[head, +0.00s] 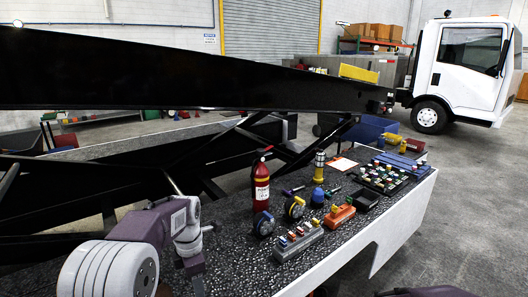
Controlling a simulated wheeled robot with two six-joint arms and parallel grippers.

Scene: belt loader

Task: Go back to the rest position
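My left arm comes in at the lower left of the head view, with purple and white links over the dark speckled deck (235,275). The dark part at its end (194,268) is low over the deck, left of the grey button box (298,240). Its fingertips are not clear, so I cannot tell whether it is open. I see nothing held in it. Only a dark sliver of my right arm shows at the bottom edge, right of the deck; its gripper is out of view.
On the deck stand a red fire extinguisher (261,186), round blue-and-black devices (264,223), an orange-topped box (340,217), a yellow lamp (319,168) and a button panel (382,178). A long black beam (180,75) crosses above. A white truck (460,70) is parked behind. Floor at right is clear.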

